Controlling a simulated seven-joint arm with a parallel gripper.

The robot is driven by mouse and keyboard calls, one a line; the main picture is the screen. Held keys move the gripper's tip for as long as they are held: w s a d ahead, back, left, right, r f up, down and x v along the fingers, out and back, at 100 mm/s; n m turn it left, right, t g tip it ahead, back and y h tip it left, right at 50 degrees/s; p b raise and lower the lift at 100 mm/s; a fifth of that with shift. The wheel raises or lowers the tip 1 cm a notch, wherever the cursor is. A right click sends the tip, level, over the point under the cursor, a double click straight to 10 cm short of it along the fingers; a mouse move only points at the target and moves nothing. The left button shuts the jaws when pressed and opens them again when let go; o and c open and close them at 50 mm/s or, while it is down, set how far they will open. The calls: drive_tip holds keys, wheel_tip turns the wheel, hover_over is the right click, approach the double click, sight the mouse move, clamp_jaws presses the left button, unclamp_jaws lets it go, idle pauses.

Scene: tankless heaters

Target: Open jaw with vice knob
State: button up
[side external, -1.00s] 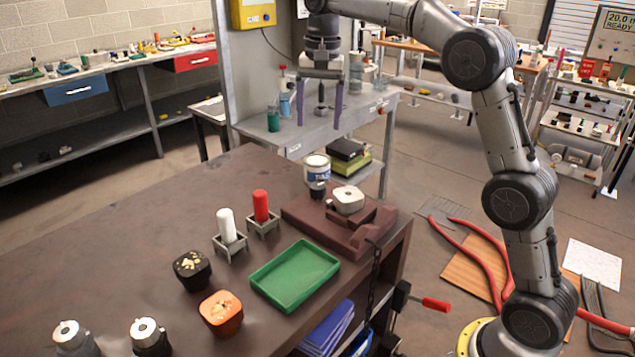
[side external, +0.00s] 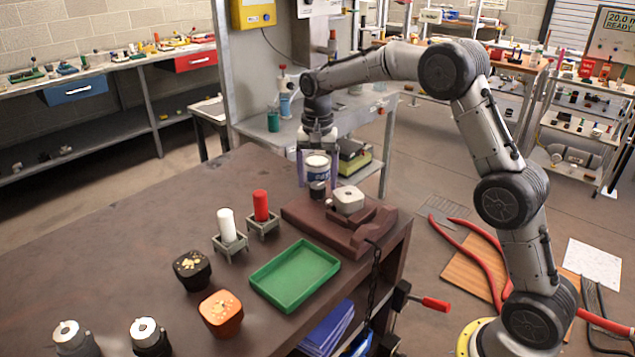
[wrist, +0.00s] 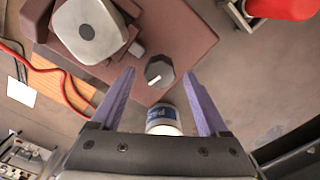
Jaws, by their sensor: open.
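The brown vice (side external: 325,234) sits at the bench's right end, with a light metal block with a rounded top (side external: 347,199) on it. The dark faceted vice knob (side external: 317,191) is at its back left; in the wrist view the knob (wrist: 159,72) has a white pointer line. My gripper (side external: 318,180) is open, pointing down, near the knob and a white-and-blue can (side external: 317,164). In the wrist view the knob lies between the two purple fingertips (wrist: 160,72), apart from both. The can (wrist: 163,115) shows between the fingers, closer to the palm. Fingertip height above the knob is unclear.
A red cylinder (side external: 260,205) and a white one (side external: 225,222) stand in holders left of the vice. A green tray (side external: 294,276) lies in front. Black (side external: 192,270) and orange (side external: 221,313) containers stand further left. The bench's left middle is clear.

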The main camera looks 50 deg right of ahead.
drive_tip(key=shift+f, duration=0.65)
clamp_jaws()
